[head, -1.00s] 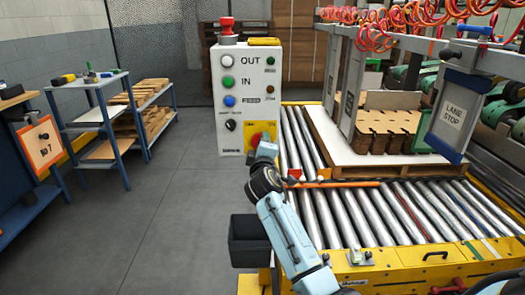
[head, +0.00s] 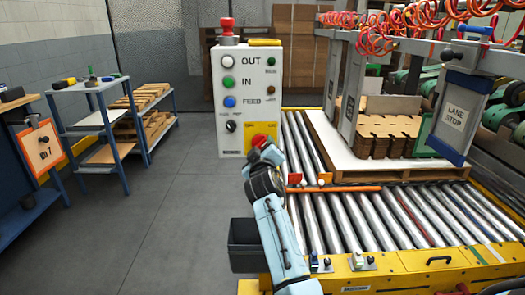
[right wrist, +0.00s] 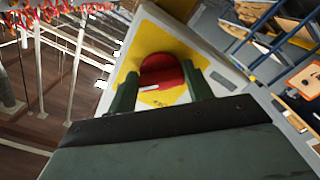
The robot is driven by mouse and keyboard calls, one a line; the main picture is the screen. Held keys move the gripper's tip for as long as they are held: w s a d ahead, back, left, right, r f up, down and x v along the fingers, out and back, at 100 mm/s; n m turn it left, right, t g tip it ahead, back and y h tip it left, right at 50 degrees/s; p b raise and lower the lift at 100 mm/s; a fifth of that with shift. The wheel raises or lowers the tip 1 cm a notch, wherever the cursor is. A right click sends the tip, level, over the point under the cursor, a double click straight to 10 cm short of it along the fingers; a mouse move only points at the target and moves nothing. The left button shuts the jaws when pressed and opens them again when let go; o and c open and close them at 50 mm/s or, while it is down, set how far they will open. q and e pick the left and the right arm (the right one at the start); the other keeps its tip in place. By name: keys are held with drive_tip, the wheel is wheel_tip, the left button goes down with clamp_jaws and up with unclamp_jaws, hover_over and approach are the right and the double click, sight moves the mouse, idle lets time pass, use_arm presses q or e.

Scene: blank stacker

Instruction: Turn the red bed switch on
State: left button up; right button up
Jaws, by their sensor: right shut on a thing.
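The red bed switch (head: 260,141) is a round red knob on a yellow plate, low on the white control panel (head: 228,150). In the right wrist view the red knob (right wrist: 160,70) sits between the two dark fingers, with a white mark on its front edge. My right gripper (head: 264,152) reaches the panel at the yellow plate. In the wrist view the right gripper (right wrist: 162,82) is shut on the knob, one finger on each side. The wrist partly hides the plate in the head view. My left gripper is not in view.
A red mushroom button (head: 227,25) tops the panel, with white, green, blue and black controls below. The roller conveyor (head: 350,215) and a pallet with cardboard blanks (head: 385,130) lie to the right. A dark bin (head: 243,246) stands beside my arm.

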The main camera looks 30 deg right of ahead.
idle(0.3)
drive_tip(key=o, duration=1)
drive_tip(key=shift+s, duration=0.1)
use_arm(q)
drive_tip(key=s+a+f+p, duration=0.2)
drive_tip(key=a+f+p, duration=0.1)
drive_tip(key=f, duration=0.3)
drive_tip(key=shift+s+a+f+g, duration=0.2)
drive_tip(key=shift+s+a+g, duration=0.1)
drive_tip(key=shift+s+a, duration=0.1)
use_arm(e)
drive_tip(key=shift+v, duration=6.65)
drive_tip(key=shift+f, duration=0.15)
